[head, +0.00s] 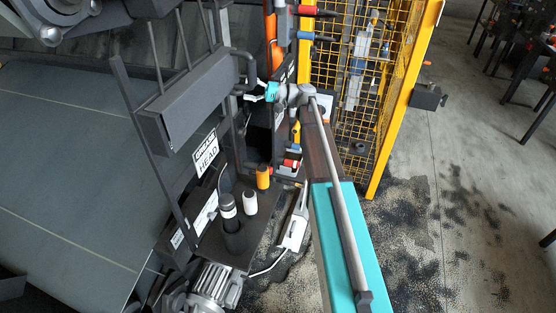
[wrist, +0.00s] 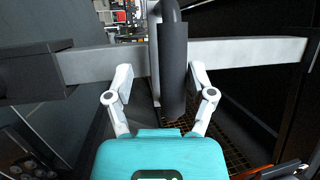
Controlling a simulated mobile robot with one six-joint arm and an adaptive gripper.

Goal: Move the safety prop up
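I take the safety prop to be the dark, rounded upright bar (wrist: 173,75) in the middle of the wrist view; its upper end bends out of the top of the picture. My gripper (wrist: 161,76) is open, with its two white fingers apart on either side of this bar. The right finger is close to the bar, and a wider gap shows at the left. I cannot tell whether either finger touches it. In the head view my gripper (head: 251,97) is beside a dark bent bar (head: 246,68) on the machine frame; its fingers are small there.
A grey crossbar (wrist: 240,51) runs sideways at the fingers in the wrist view. In the head view, a dark frame with a HEAD sign (head: 206,152) and a wide belt (head: 70,180) are left. A yellow mesh guard (head: 395,110) stands right of my gripper. Open floor (head: 470,200) lies farther right.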

